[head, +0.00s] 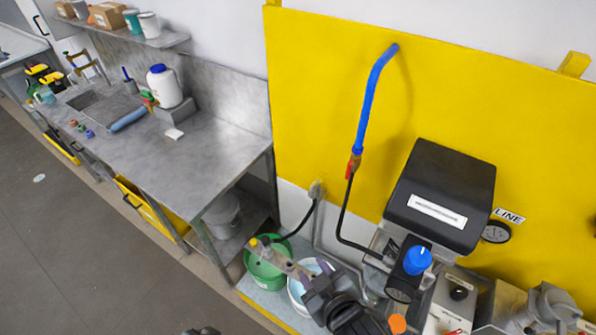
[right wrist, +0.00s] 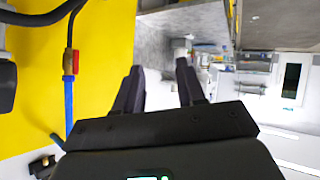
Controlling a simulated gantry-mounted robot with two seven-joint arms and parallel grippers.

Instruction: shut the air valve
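The air valve (head: 354,165) is a small red-handled fitting on the yellow wall panel, between a blue hose above and a black hose below. Its handle seems to lie along the hose, but it is too small to be sure. It also shows in the right wrist view (right wrist: 70,62), left of the fingers and apart from them. My right gripper (head: 314,271) is low in the head view, below the valve and in front of the buckets. In the right wrist view its fingers (right wrist: 160,68) are apart with nothing between them. A dark shape at the bottom edge may be my left gripper (head: 201,331).
A black box (head: 440,190) and blue knob (head: 417,260) stand right of the black hose. A green bucket (head: 266,270) sits below the panel. A steel bench (head: 200,145) is at left. The panel around the valve is clear.

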